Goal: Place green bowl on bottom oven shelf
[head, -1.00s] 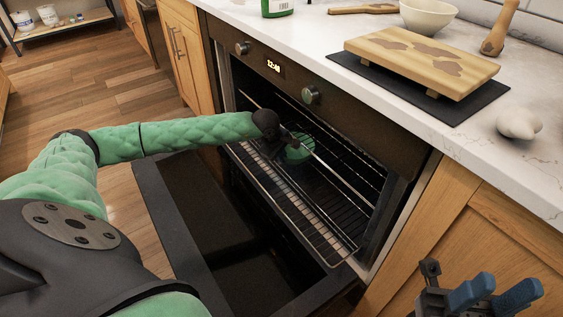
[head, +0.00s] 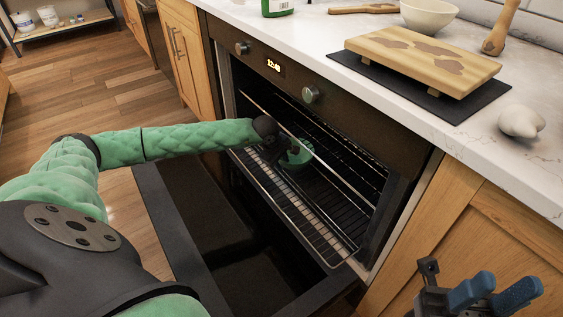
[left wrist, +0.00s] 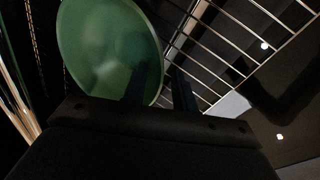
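The green bowl (head: 297,158) is inside the oven, partly hidden behind a rack's front bar and my left gripper. In the left wrist view the bowl (left wrist: 105,50) fills the upper left, its inside facing the camera. My left gripper (head: 289,151) reaches in past the lowered door; its dark fingers (left wrist: 160,92) stand on either side of the bowl's near rim, shut on it. The lower oven shelf (head: 315,235) is a wire rack below the bowl; I cannot tell whether they touch. My right gripper (head: 493,290) is open and empty at the lower right, outside the oven.
The oven door (head: 190,235) hangs open in front of the cavity. A wire rack with a front bar (head: 335,172) crosses above the lower shelf. On the counter are a wooden board (head: 420,60), a cream bowl (head: 428,15) and a wooden pestle (head: 500,30).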

